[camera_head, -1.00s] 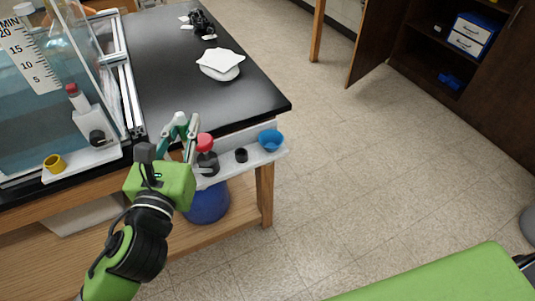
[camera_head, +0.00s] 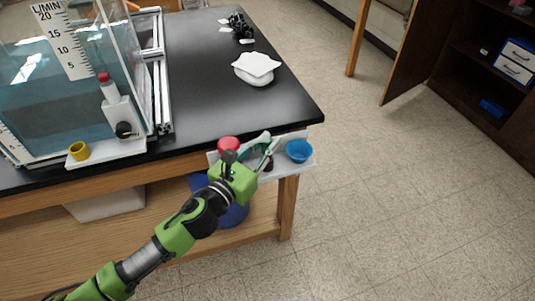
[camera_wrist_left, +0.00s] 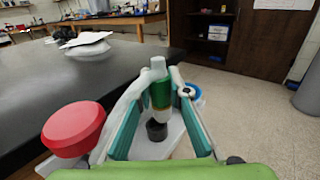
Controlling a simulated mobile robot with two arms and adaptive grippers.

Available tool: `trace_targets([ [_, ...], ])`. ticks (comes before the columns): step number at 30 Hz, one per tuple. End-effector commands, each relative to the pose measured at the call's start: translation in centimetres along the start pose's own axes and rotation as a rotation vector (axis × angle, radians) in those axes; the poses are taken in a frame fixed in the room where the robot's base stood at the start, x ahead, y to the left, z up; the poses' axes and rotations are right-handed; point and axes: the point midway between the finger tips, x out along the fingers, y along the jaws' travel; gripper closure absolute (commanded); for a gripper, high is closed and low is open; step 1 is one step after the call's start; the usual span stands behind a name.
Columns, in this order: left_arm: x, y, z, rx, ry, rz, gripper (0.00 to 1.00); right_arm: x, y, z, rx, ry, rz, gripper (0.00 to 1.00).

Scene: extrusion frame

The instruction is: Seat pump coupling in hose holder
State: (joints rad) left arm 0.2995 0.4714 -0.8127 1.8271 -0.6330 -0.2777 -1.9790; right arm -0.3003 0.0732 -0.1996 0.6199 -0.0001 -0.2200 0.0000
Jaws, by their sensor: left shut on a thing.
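The pump coupling (camera_wrist_left: 160,93), a green cylinder with a white top and a pale lower end, stands roughly upright between the teal-padded fingers of my left gripper (camera_head: 266,151). The gripper is shut on it above the white shelf at the bench's front edge. A black ring-shaped holder (camera_wrist_left: 157,130), which I take for the hose holder, sits on the shelf just below the coupling's lower end. I cannot tell whether the two touch. In the head view the fingers hide most of the coupling and the holder. My right gripper is not in view.
A red-capped bottle (camera_wrist_left: 73,129) stands close left of the fingers. A blue cup (camera_head: 299,150) is at the shelf's right end. The white shelf (camera_head: 304,162) hangs off the black bench (camera_head: 210,100). A water tank with a flow scale stands left. Floor at right is clear.

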Motion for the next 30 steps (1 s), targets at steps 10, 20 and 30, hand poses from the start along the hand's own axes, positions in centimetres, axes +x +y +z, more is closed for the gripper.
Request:
trace_targets([
  [10,2.2,1.4,-3.2,-0.001,-0.002,0.001,1.00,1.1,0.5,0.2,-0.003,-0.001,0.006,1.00],
  [20,2.1,1.3,-5.9,0.001,-0.003,0.000,1.00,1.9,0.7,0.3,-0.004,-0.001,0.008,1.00],
  [30,2.1,1.4,-6.3,0.002,-0.002,0.000,0.76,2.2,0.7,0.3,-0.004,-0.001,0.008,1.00],
])
